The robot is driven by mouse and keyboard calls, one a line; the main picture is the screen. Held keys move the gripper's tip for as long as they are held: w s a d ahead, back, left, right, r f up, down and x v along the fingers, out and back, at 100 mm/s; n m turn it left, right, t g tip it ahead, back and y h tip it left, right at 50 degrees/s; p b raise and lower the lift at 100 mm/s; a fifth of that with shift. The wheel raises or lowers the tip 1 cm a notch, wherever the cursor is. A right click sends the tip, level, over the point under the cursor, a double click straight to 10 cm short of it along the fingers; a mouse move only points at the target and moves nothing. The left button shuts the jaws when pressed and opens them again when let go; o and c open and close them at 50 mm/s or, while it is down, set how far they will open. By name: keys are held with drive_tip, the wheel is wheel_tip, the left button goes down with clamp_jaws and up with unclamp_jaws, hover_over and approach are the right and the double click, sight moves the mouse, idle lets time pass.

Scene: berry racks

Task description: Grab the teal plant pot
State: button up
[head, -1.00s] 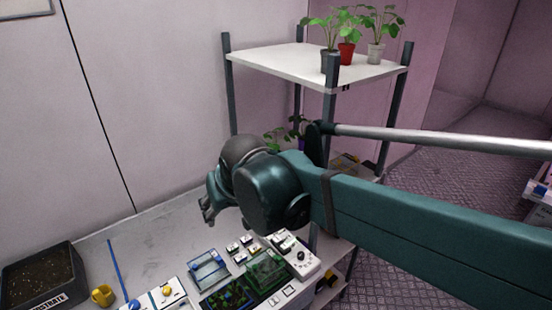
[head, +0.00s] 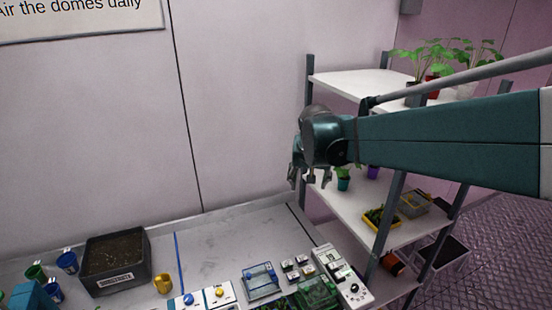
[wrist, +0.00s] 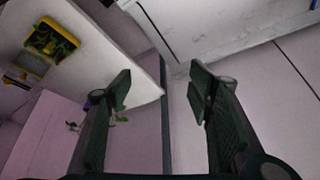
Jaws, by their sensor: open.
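The teal plant pot (head: 343,184) stands upright on the middle shelf of the rack in the head view, with a small green plant in it. My gripper (head: 310,180) is open and empty, just left of the pot in that view. Its dark fingers are spread apart in the wrist view (wrist: 160,85). There, green leaves (wrist: 121,110) show beside the left finger, which hides most of what is behind it. I cannot make out the teal pot itself in the wrist view.
A purple pot (head: 373,172) stands right of the teal one. A yellow tray (head: 381,224) and a grey tray (head: 413,206) share that shelf. Rack posts (head: 391,214) and the top shelf (head: 350,85) bound the space. The bench (head: 218,258) holds devices and a soil tub (head: 115,236).

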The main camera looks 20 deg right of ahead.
drive_tip(key=w+d+f+m+g+p, duration=0.1)
drive_tip(key=w+d+f+m+p, duration=0.15)
drive_tip(key=w+d, duration=0.75)
drive_tip(key=m+g+h, duration=0.1)
drive_tip(key=m, duration=0.2)
hover_over(344, 178)
drive_tip(key=s+a, duration=0.1)
drive_tip(key=a, duration=0.1)
wheel_tip(344, 178, down, 7)
drive_tip(key=shift+a+r, duration=0.1)
drive_tip(key=shift+a, duration=0.1)
drive_tip(key=shift+x, duration=1.3)
drive_tip(key=shift+s, duration=0.1)
drive_tip(key=shift+d+p+x, duration=0.2)
drive_tip(key=shift+p+x, duration=0.2)
drive_tip(key=shift+x, duration=2.2)
drive_tip(key=shift+s, duration=0.15)
